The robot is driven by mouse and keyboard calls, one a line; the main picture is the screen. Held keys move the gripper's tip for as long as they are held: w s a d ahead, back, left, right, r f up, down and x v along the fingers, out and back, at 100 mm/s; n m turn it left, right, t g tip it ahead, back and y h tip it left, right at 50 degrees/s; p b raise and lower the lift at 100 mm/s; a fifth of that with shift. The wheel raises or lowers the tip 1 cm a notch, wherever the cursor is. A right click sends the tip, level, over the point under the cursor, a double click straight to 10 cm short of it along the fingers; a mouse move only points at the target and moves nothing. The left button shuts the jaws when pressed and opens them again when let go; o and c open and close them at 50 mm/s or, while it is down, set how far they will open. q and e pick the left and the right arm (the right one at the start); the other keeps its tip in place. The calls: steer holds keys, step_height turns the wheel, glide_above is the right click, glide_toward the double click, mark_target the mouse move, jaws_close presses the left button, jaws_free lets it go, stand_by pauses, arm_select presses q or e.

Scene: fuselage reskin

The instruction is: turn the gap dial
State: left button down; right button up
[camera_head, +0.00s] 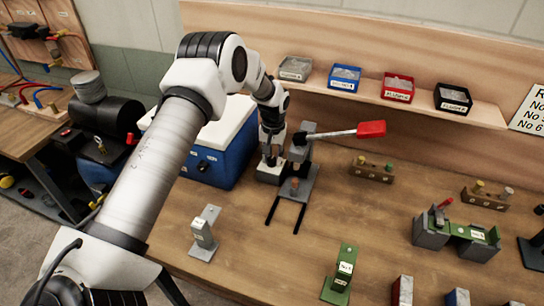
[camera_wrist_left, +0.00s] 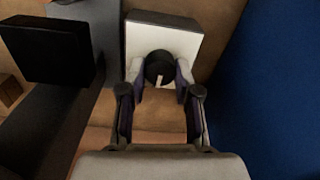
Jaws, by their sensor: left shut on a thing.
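The gap dial (camera_wrist_left: 159,67) is a round black knob with a white pointer mark, on the white face of a small box (camera_wrist_left: 140,40) in the left wrist view. My left gripper (camera_wrist_left: 158,76) is shut on the dial, with one fingertip at each side of it. In the head view my left gripper (camera_head: 270,158) reaches down to the white box (camera_head: 269,174), beside a grey bench tool (camera_head: 300,168) with a red-handled lever (camera_head: 371,129). The dial itself is hidden there by the gripper. My right gripper is not in view.
A blue box with a white lid (camera_head: 232,157) stands close to the left of the gripper. A grey block stand (camera_head: 203,234) and a green stand (camera_head: 341,275) are nearer the front. Small bins, such as a blue one (camera_head: 344,78), line the back shelf.

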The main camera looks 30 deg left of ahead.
arm_select(q)
steer(key=shift+m, duration=0.3)
steer(key=shift+f+m+b, duration=0.15)
steer(key=shift+m+b, duration=0.35)
steer(key=shift+m, duration=0.4)
steer(key=m, duration=0.2)
steer(key=shift+m+b, duration=0.4)
steer(key=m, duration=0.3)
steer(key=shift+s+m+b, duration=0.1)
steer(key=shift+m+b, duration=0.2)
steer(key=shift+b, duration=0.05)
steer(key=shift+d+m, duration=0.1)
steer(key=shift+m, duration=1.3)
steer(key=shift+b, duration=0.3)
steer(key=c, duration=0.8)
jaws_free()
